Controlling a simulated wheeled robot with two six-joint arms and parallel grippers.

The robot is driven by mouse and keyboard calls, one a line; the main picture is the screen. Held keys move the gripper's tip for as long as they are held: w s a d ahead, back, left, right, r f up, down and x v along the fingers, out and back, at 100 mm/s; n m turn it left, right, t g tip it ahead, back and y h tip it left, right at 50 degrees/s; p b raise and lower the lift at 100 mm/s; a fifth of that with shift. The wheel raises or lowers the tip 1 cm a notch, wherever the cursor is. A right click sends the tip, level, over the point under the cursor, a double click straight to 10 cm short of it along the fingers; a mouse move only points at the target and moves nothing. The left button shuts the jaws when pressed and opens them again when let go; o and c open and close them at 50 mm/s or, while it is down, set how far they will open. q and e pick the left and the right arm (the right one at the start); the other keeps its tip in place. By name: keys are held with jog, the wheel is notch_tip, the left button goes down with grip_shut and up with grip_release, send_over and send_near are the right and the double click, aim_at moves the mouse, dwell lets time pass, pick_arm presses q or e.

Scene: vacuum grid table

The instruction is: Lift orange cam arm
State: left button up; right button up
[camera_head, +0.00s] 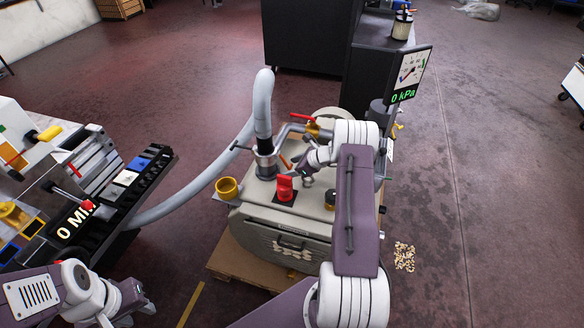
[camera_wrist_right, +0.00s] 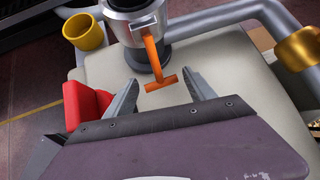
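The orange cam arm (camera_wrist_right: 154,58) is a lever with a T-shaped end. It hangs down from the metal hose coupling (camera_wrist_right: 131,22) in the right wrist view. In the head view a small piece of the orange cam arm (camera_head: 285,161) shows beside the coupling (camera_head: 265,160). My right gripper (camera_wrist_right: 162,88) is open, and its two fingers stand apart on either side of the lever's lower end without visible contact. It also shows in the head view, partly hidden by my arm. My left gripper (camera_head: 138,306) is at the lower left, away from the pump; its opening is unclear.
A red switch (camera_head: 285,189) stands close to my right gripper, beside its left finger in the wrist view. A yellow cup (camera_head: 228,188) is left on the pump housing (camera_head: 310,229). A grey hose (camera_head: 205,177) runs left to the black grid table. A screen (camera_head: 407,76) reads 0 kPa.

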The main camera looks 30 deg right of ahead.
aim_at(291, 168)
grip_shut()
jog(key=r+g+h+p, duration=0.1)
jog(key=p, duration=0.3)
jog(key=r+g+h+p, duration=0.1)
jog(key=p, duration=0.4)
jog(key=s+r+g+p, duration=0.1)
jog(key=p, duration=0.3)
jog(key=shift+d+r+n+g+h, duration=0.15)
jog(key=shift+d+n+g+h, duration=0.15)
jog(key=shift+d+g+h, duration=0.1)
jog(key=shift+s+d+r+g+h+p, duration=0.1)
jog(key=shift+r+g+h+p, duration=0.05)
jog(key=shift+g+h+p, duration=0.65)
jog(key=shift+o, duration=1.3)
grip_release()
